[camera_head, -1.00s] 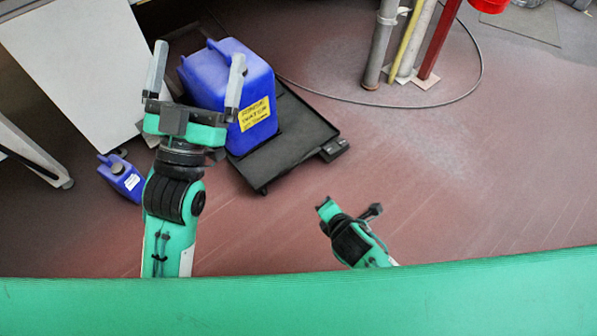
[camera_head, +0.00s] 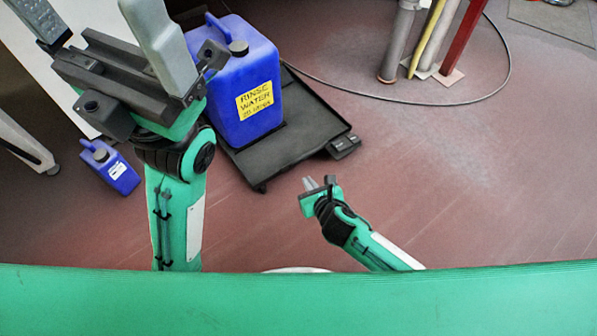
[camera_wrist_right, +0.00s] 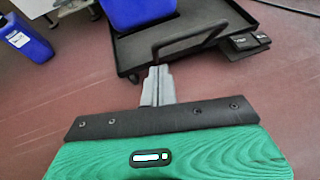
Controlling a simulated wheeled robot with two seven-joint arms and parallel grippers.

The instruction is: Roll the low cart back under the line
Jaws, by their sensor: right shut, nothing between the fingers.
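The low cart (camera_head: 310,128) is a flat black platform on the floor, right of the left gripper. A blue rinse water jug (camera_head: 245,75) with a yellow label stands upright on it. My left gripper (camera_head: 95,25) is large in the head view, its fingers wide apart and empty, partly covering the jug's left side. My right gripper (camera_head: 318,184) is shut and empty, just in front of the cart's near edge. In the right wrist view its closed fingers (camera_wrist_right: 157,84) point at the cart (camera_wrist_right: 135,52), close to a thin dark bar (camera_wrist_right: 190,40); I cannot tell whether they touch it.
A small blue jug (camera_head: 112,168) stands on the floor at left. A pale panel (camera_head: 95,12) is behind my left gripper. Pipes (camera_head: 400,40), a red post (camera_head: 465,38) and a cable (camera_head: 505,75) are at back right. The floor at right is clear.

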